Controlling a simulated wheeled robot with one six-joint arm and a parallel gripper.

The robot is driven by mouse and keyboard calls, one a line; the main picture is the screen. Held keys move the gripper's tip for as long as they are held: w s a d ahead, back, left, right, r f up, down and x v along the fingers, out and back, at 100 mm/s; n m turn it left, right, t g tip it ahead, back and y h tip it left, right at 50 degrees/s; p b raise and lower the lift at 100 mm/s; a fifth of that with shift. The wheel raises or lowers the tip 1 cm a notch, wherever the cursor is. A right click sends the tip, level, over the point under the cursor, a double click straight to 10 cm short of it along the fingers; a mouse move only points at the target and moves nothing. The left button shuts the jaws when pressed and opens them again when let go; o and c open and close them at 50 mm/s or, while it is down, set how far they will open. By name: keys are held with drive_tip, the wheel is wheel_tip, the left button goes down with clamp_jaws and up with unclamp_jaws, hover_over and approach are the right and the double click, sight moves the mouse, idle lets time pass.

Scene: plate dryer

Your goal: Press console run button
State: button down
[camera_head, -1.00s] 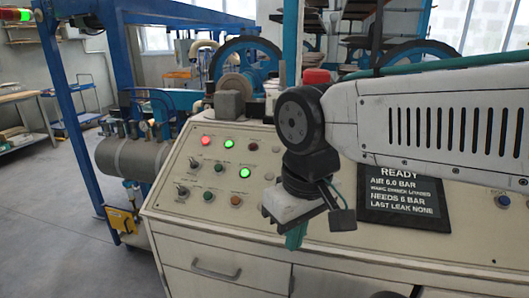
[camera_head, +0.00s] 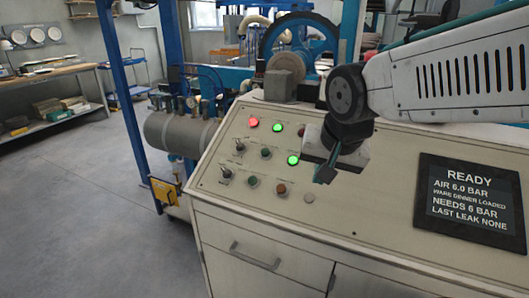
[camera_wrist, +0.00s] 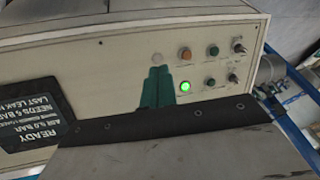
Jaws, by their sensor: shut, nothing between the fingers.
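The console's sloped panel (camera_head: 235,200) carries a lit red lamp (camera_head: 253,122), two lit green ones (camera_head: 278,128) (camera_head: 293,160), two dark green buttons (camera_head: 265,153) (camera_head: 252,181), an orange-brown button (camera_head: 281,188) and a pale grey button (camera_head: 309,197). Labels are too small to read, so I cannot tell which is run. My gripper (camera_head: 325,172) is shut and empty, its teal fingertips just right of the lower lit green button. In the wrist view the shut fingers (camera_wrist: 156,88) appear beside that green button (camera_wrist: 185,87). Contact with the panel cannot be told.
Two toggle switches (camera_head: 239,145) (camera_head: 226,172) sit at the panel's left. A black display (camera_head: 468,195) on the right reads READY, AIR 6.0 BAR. A grey block (camera_head: 280,86) stands at the console's back edge. Open floor (camera_head: 80,200) lies to the left.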

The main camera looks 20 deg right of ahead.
sight(265, 152)
drive_tip(key=w+a+m+t+y, duration=0.1)
drive_tip(key=w+m, duration=0.5)
drive_tip(key=w, duration=0.6)
drive_tip(key=w+a+m+t, duration=0.4)
drive_tip(key=w+m+t, duration=0.2)
drive_tip(key=w, duration=0.7)
drive_tip(key=shift+m+y, duration=0.4)
drive_tip(key=shift+w+d+f, duration=0.5)
drive_tip(key=shift+d+f, duration=0.05)
drive_tip(key=shift+f, duration=0.7)
drive_tip(key=shift+w+d+f, duration=0.5)
drive_tip(key=shift+f, duration=0.7)
drive_tip(key=shift+w+d+f, duration=0.5)
drive_tip(key=shift+d+f, duration=0.05)
drive_tip(key=shift+f, duration=0.7)
drive_tip(key=shift+f, duration=0.1)
drive_tip(key=shift+w+d+f, duration=0.15)
drive_tip(key=shift+f, duration=0.1)
drive_tip(key=shift+w+d+f, duration=0.15)
drive_tip(key=shift+f, duration=0.25)
drive_tip(key=shift+s+a+r, duration=0.15)
drive_tip(key=shift+r, duration=0.25)
drive_tip(key=shift+s+a+r, duration=0.15)
drive_tip(key=shift+r, duration=0.2)
